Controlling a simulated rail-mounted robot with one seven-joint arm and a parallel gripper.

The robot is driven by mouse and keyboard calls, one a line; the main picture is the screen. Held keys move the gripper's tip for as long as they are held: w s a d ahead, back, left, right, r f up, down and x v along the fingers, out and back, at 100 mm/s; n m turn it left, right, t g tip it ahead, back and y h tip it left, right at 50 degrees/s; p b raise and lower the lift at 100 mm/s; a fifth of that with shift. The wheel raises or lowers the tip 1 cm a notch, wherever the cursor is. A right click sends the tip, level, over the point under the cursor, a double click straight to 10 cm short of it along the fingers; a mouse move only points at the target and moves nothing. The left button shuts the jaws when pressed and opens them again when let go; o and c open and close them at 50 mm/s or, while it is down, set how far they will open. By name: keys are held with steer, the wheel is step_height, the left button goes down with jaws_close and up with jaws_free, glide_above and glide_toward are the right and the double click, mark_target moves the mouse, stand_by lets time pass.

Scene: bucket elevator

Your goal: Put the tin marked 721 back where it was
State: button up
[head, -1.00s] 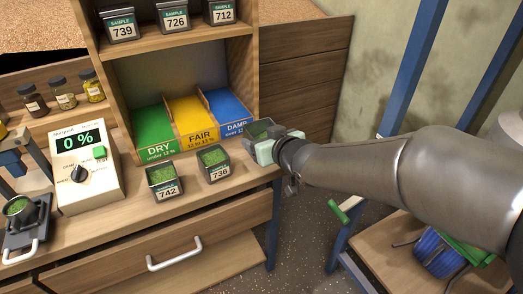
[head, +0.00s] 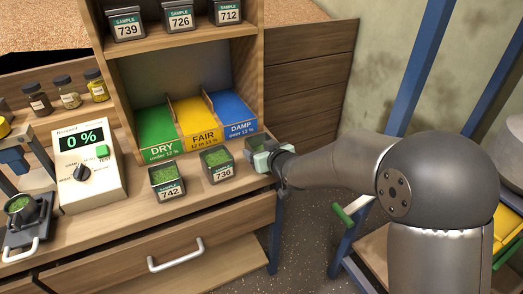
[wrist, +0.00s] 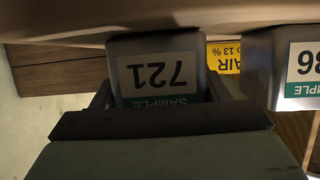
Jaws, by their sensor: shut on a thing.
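My gripper (head: 268,159) is shut on the tin marked 721 (wrist: 158,72), at the bench's right end. The wrist view shows the tin upside down between the fingers, its label facing the camera. In the head view the tin (head: 257,143) is partly hidden by the gripper. It is at about bench-top height; I cannot tell whether it touches the wood. The tin marked 736 (head: 218,165) stands just left of it in the head view, and its edge shows at the right of the wrist view (wrist: 290,75). The tin marked 742 (head: 167,181) stands further left.
Behind are the green DRY (head: 157,130), yellow FAIR (head: 195,120) and blue DAMP (head: 233,112) bays. Tins 739 (head: 125,24), 726 (head: 180,15) and 712 (head: 228,12) sit on the shelf above. The meter (head: 88,165) stands left, reading 0 %.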

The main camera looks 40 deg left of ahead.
steer(key=shift+f, duration=0.15)
steer(key=o, duration=1.2)
steer(key=shift+c, duration=0.2)
